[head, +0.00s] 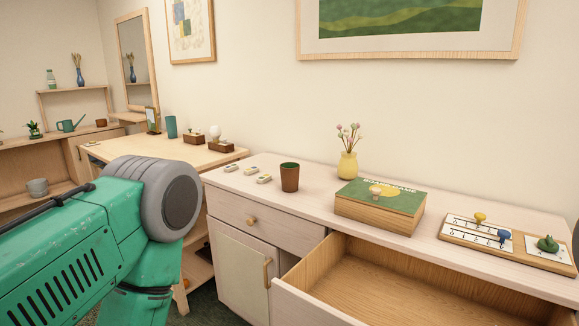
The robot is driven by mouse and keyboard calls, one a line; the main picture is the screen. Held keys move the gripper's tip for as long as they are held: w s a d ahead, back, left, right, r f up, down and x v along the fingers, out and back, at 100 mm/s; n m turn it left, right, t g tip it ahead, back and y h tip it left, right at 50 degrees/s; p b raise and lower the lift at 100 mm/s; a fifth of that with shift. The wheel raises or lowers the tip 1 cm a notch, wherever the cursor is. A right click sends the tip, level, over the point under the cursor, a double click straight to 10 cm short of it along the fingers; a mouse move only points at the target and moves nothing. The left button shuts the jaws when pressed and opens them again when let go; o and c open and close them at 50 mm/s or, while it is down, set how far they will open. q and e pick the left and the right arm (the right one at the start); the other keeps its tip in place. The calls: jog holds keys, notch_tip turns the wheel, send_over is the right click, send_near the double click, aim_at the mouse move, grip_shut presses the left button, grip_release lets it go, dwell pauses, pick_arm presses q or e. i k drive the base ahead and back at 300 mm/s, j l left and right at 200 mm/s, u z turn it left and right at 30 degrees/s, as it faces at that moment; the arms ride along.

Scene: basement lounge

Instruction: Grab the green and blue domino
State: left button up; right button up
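Several small pale tiles that look like dominoes lie on the light wooden cabinet top, left of a brown cup. One is at the back left (231,168), one beside it (250,170), and one nearer the front edge (264,179). They show small coloured marks, but they are too small to tell which is green and blue. My green and grey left arm fills the lower left, and its gripper is out of the picture. My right gripper is not visible either; only a dark sliver shows at the right edge.
The brown cup (290,177) stands just right of the tiles. Farther right are a yellow vase (348,166), a green-topped wooden box (381,203) and a board with coloured pieces (506,243). An open, empty-looking drawer (360,281) juts out in front.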

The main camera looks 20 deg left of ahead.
aim_at(233, 166)
jog(key=i+j+z, duration=0.3)
jog(key=j, duration=0.15)
jog(key=j+z, duration=0.25)
jog(key=j, duration=0.2)
jog(key=i+j+z, duration=0.3)
jog(key=j, duration=0.2)
jog(key=j+z, duration=0.3)
jog(key=j, duration=0.2)
jog(key=k, duration=0.05)
